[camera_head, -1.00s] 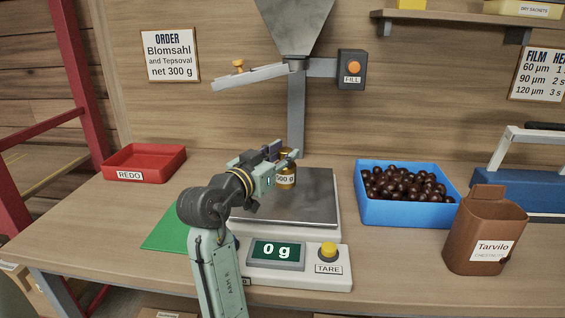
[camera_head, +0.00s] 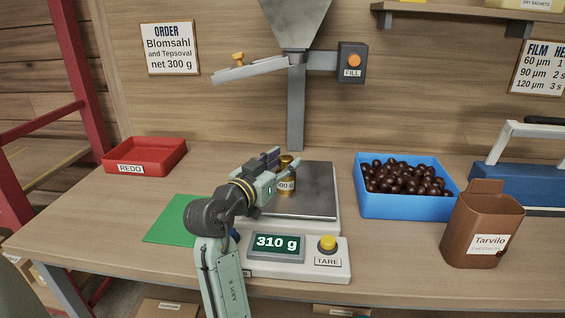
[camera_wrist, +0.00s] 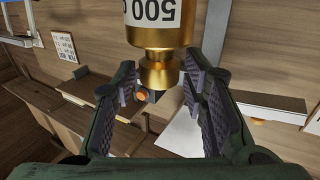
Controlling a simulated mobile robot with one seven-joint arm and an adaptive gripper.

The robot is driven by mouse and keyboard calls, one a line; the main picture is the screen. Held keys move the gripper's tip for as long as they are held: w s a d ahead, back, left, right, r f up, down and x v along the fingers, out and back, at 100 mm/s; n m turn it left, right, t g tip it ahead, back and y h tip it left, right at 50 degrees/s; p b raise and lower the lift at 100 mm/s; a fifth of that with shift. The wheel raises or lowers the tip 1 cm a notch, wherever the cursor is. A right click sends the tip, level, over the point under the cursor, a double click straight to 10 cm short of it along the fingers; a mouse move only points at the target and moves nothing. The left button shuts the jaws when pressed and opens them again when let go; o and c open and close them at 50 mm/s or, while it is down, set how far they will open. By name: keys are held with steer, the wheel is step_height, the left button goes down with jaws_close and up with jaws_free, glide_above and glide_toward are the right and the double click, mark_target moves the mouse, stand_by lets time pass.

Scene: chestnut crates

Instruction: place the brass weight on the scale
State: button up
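The brass weight (camera_head: 286,187), labelled 500 g, stands upright on the metal plate of the scale (camera_head: 318,190). The scale's display (camera_head: 277,246) reads 310 g. My gripper (camera_head: 272,171) is just left of the weight, with its fingers spread and the knob uncovered in the head view. In the wrist view, my gripper (camera_wrist: 160,95) has a finger on each side of the brass weight (camera_wrist: 160,38), with its knob between the tips and narrow gaps showing. The weight's underside is hidden from the wrist camera.
A blue crate of chestnuts (camera_head: 405,208) and a brown Tarvilo container (camera_head: 466,220) stand right of the scale. A red REDO tray (camera_head: 165,167) and green mat (camera_head: 172,229) are left. A hopper (camera_head: 296,22) with a side arm hangs above the scale.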

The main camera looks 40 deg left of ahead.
steer(key=shift+o, duration=0.7)
steer(key=shift+r, duration=0.1)
